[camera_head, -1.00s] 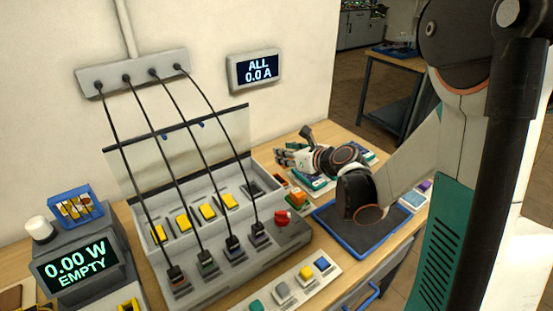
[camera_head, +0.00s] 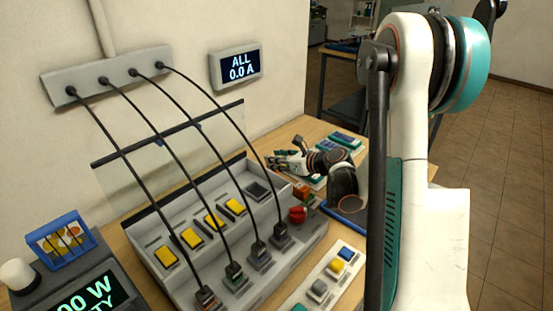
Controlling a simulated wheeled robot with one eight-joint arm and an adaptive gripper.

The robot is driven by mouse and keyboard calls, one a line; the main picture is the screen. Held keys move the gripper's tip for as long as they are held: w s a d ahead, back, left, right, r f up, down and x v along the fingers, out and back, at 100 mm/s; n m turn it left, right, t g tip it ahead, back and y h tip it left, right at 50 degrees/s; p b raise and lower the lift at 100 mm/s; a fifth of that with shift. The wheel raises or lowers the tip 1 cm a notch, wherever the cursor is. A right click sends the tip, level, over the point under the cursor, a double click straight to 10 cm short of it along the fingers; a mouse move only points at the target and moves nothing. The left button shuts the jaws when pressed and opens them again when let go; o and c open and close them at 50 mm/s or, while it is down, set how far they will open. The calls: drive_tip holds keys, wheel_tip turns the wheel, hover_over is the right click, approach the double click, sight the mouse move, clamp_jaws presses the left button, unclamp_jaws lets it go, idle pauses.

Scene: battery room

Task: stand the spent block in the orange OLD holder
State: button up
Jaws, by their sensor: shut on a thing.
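My gripper (camera_head: 284,163) is at the far right of the workbench, seen side-on and small, beyond the charging unit. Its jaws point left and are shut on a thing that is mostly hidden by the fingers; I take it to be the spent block. A small orange piece (camera_head: 301,191) stands on the bench below the gripper, just behind a red knob. It may be the OLD holder, but I read no label on it. The gripper looks higher than this piece and apart from it.
The grey charging unit (camera_head: 165,284) holds yellow blocks and several cabled plugs. A blue-framed rack (camera_head: 62,241) and a meter (camera_head: 88,297) stand left. A strip of coloured pieces (camera_head: 332,272) lies in front. A blue tray (camera_head: 346,206) is partly hidden by my arm.

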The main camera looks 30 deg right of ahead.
sight(279, 172)
drive_tip(key=shift+f+b, duration=1.1)
drive_tip(key=shift+f, duration=0.9)
drive_tip(key=shift+b, duration=0.35)
drive_tip(key=shift+f+b, duration=0.5)
drive_tip(key=shift+f, duration=0.05)
drive_tip(key=o, duration=0.8)
drive_tip(key=shift+s+r, duration=0.1)
drive_tip(key=shift+p+v, duration=0.85)
drive_tip(key=shift+v, duration=4.6)
drive_tip(key=shift+d, duration=0.1)
